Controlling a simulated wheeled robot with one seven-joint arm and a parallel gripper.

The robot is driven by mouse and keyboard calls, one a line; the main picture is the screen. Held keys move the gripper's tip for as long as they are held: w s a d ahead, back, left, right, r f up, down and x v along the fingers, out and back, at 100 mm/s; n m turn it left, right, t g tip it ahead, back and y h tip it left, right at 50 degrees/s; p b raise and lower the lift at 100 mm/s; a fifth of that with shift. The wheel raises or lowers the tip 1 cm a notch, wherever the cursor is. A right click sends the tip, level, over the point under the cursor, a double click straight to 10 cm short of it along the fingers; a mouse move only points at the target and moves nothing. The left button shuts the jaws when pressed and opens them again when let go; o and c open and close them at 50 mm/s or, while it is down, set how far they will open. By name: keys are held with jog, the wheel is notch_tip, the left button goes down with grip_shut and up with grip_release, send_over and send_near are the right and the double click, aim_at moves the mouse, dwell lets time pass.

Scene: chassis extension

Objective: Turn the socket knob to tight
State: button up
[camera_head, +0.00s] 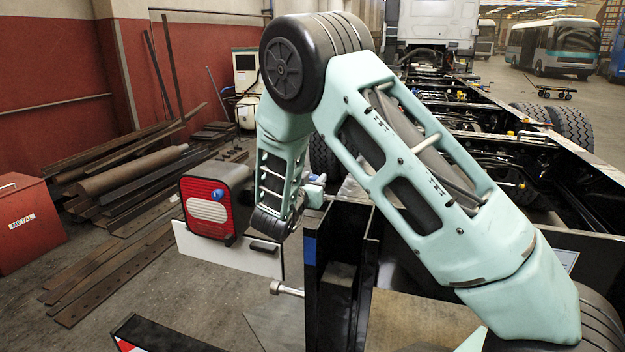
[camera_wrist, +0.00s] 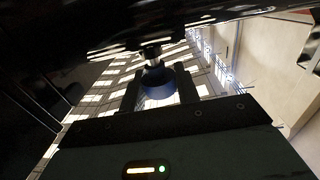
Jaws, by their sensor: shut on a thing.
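The socket knob (camera_wrist: 158,84) is a dark blue round cap on a short metal stem, seen in the wrist view just above the middle. My gripper (camera_wrist: 160,92) has a dark finger on each side of the knob and is shut on it. The stem runs up from the knob into a dark, shadowed structure. In the camera_head view my arm reaches down beside a dark upright frame (camera_head: 340,245). My fingers and their hold on the knob cannot be made out there. No tight mark is readable in either view.
A red and white lamp unit (camera_head: 208,208) stands left of my wrist. A red metal bin (camera_head: 28,222) and stacked steel beams (camera_head: 125,200) lie farther left. The truck chassis (camera_head: 470,120) runs behind my arm to the right. Open floor lies between beams and lamp.

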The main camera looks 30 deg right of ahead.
jog(key=m+g+h, duration=0.1)
jog(key=m+g, duration=0.1)
jog(key=g, duration=0.1)
jog(key=shift+h+p, duration=0.4)
jog(key=m+g+h, duration=0.1)
jog(key=m+g, duration=0.2)
jog(key=g, duration=0.2)
jog(key=shift+m+g, duration=0.3)
jog(key=shift+m, duration=0.1)
jog(key=shift+m+g+b, duration=0.3)
jog(key=shift+m+g, duration=1.6)
jog(key=shift+g, duration=1)
jog(key=o, duration=1)
jog(key=shift+c, duration=0.2)
jog(key=b+v, duration=0.1)
jog(key=v, duration=0.6)
jog(key=shift+w+a, duration=0.15)
jog(key=shift+a, duration=0.1)
